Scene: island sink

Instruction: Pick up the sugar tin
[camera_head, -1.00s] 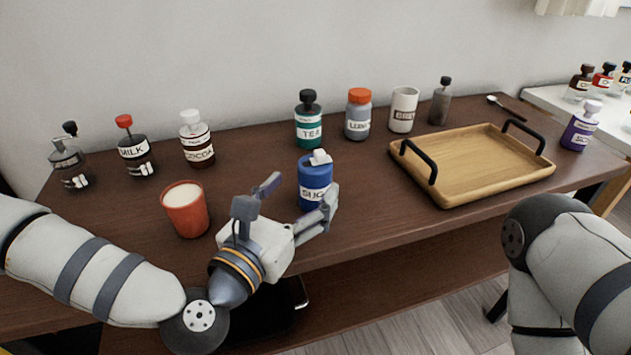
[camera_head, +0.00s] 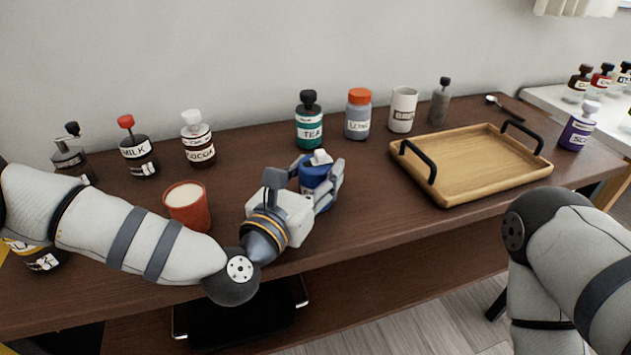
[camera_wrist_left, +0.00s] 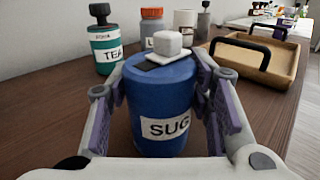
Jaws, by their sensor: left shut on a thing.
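The sugar tin (camera_head: 317,174) is a blue cylinder with a white knob on its lid and a white label. It stands upright on the brown table. My left gripper (camera_head: 318,187) is shut on the sugar tin, with a finger on each side of it. In the left wrist view the tin (camera_wrist_left: 162,100) fills the middle, between the two fingers, and its label reads "SUG". Of my right arm, only pale links show at the right of the head view; its gripper is out of view.
A teal tea bottle (camera_head: 309,122) stands just behind the tin, with a grey jar with an orange lid (camera_head: 358,116) beside it. A wooden tray (camera_head: 478,190) with black handles lies to the right. A red cup (camera_head: 187,208) stands left, near my left arm.

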